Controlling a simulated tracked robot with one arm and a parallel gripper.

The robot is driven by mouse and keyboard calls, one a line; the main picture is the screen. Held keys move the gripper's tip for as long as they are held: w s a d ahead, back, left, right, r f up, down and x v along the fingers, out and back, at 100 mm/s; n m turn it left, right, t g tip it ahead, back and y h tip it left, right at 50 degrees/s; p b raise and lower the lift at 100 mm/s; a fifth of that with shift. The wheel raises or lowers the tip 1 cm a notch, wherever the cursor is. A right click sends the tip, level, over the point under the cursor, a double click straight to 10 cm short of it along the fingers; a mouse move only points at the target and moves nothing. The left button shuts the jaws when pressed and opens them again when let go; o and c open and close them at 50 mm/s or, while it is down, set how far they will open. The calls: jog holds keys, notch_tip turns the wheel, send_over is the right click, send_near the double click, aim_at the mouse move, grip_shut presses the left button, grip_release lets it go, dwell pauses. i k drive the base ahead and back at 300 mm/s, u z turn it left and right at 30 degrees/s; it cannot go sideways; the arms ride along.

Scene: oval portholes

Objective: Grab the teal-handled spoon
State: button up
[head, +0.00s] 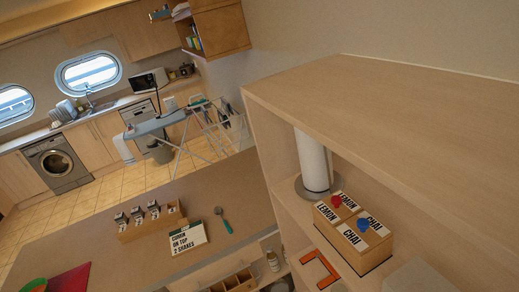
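A teal spoon (224,220) lies on the wooden counter (120,208) in the lower middle of the head view. It is small, and its rounded end points up and slightly left in the picture. It lies just right of a white card with black lettering (188,238), apart from it. My gripper does not show clearly in this view. Nothing is seen touching the spoon.
A tall wooden shelf unit (400,95) fills the right side. It holds a paper roll (312,160) and a box labelled lemon and chai (352,232). A wooden rack with several small jars (150,222) stands left of the card. Counter around the spoon is mostly clear.

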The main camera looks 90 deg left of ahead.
aim_at(218, 211)
jog(key=i, duration=0.45)
jog(key=u, duration=2.9)
jog(key=i, duration=0.5)
jog(key=z, duration=0.05)
